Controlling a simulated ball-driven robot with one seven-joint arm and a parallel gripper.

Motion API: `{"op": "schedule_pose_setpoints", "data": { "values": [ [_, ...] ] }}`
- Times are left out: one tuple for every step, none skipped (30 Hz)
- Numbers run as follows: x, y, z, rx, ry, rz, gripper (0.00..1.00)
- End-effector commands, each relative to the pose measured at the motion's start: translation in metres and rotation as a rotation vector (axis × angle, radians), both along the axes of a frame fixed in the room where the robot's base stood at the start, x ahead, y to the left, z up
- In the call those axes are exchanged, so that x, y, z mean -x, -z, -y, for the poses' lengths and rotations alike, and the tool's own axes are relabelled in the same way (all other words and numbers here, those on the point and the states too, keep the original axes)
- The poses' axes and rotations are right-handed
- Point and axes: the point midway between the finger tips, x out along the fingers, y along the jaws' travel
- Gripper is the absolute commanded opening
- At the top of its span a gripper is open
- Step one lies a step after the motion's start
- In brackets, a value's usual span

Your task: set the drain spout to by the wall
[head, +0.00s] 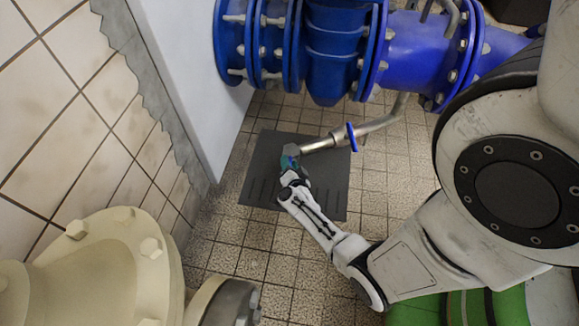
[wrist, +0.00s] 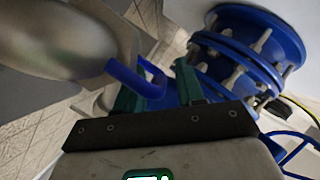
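The drain spout (head: 378,125) is a bent grey metal pipe. It comes down from under the blue pipework and ends low over a dark floor mat, with a blue loop handle (head: 352,137) on it. My gripper (head: 289,156) is by the spout's free end in the head view. In the wrist view, the spout (wrist: 60,38) looms large at upper left with its blue handle (wrist: 138,82). The gripper's green fingers (wrist: 158,86) stand apart there, and part of the handle shows between them. I cannot tell whether they touch it.
The dark slotted mat (head: 328,190) lies on the tiled floor. Large blue flanged pipework (head: 335,45) stands above it. A white wall panel (head: 185,75) rises to the left. A cream flange (head: 105,260) fills the lower left. Bare floor shows beside the mat.

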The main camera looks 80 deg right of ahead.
Motion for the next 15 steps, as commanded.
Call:
{"op": "schedule_pose_setpoints", "data": {
  "values": [
    [-0.0010,0.0008,0.0022,0.000,0.001,0.001,0.38],
    [-0.0013,0.0007,0.0027,0.000,0.001,0.001,0.38],
    [-0.0015,0.0006,0.0031,0.000,0.000,0.000,0.38],
    [-0.0016,0.0005,0.0032,0.000,0.000,0.000,0.38],
    [-0.0016,0.0004,0.0033,0.000,0.000,0.000,0.38],
    [-0.0016,0.0002,0.0032,0.000,0.000,0.000,0.38],
    [-0.0015,0.0002,0.0031,0.000,0.000,0.000,0.38],
    [-0.0015,0.0002,0.0031,0.000,0.000,0.000,0.38],
    [-0.0015,0.0001,0.0031,0.000,0.000,0.000,0.38],
    [-0.0015,0.0002,0.0030,0.000,0.000,0.000,0.37],
    [-0.0015,0.0002,0.0030,0.000,0.000,0.000,0.34],
    [-0.0014,0.0002,0.0029,0.000,0.000,0.000,0.30],
    [-0.0015,0.0003,0.0029,0.000,0.000,0.000,0.27],
    [-0.0015,0.0003,0.0029,0.000,0.000,0.000,0.25],
    [-0.0014,0.0003,0.0028,0.000,0.000,0.000,0.21]
  ]
}}
